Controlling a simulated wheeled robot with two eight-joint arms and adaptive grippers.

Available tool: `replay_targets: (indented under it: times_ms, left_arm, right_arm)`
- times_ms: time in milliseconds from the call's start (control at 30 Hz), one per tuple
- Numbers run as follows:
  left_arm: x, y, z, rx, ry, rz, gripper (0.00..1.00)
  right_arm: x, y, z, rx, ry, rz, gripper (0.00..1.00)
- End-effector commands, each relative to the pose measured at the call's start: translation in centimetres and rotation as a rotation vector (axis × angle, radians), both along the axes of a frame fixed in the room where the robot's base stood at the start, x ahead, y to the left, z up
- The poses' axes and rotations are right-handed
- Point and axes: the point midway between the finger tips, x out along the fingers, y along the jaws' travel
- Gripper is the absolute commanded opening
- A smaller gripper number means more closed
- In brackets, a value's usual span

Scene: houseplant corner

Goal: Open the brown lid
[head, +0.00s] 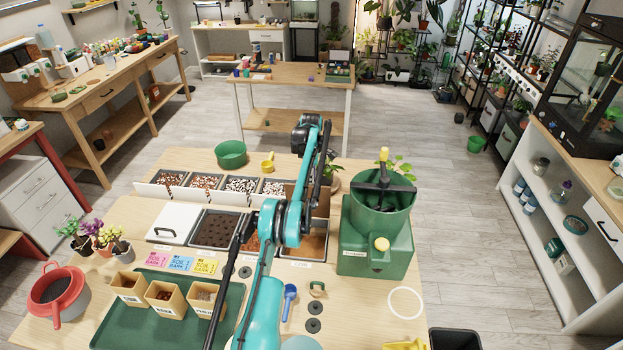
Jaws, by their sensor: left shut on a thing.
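The brown lid (321,201) is a flat brown panel at the right end of the bin rows on the near table, partly hidden behind my teal left arm. My left gripper (317,196) points down at it from above, below the dark wrist. It is shut on the lid; the fingertips and the handle are mostly hidden by the arm, so the exact grip is unclear. I cannot tell whether the lid is raised. My right gripper is not in view.
A green machine (377,232) with a hopper stands close on the right. A green tray (120,334) holds several small pots. A blue scoop (289,298) lies in front.

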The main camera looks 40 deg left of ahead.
Motion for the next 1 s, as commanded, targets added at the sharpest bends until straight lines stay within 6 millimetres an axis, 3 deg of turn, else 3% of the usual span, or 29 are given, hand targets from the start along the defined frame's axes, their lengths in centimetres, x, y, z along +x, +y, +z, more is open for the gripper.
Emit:
replay_targets:
  times_ms: [233, 700, 1000]
  left_arm:
    - [0.2, -0.1, -0.1, 0.001, -0.006, 0.0, 0.32]
    - [-0.8, -0.5, 7.3, 0.003, -0.006, 0.0, 0.32]
    - [-0.9, -0.5, 8.0, 0.003, -0.006, 0.0, 0.32]
  right_arm:
    - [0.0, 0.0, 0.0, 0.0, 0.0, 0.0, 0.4]
    - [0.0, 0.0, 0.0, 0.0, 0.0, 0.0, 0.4]
    - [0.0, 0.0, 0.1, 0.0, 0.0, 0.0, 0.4]
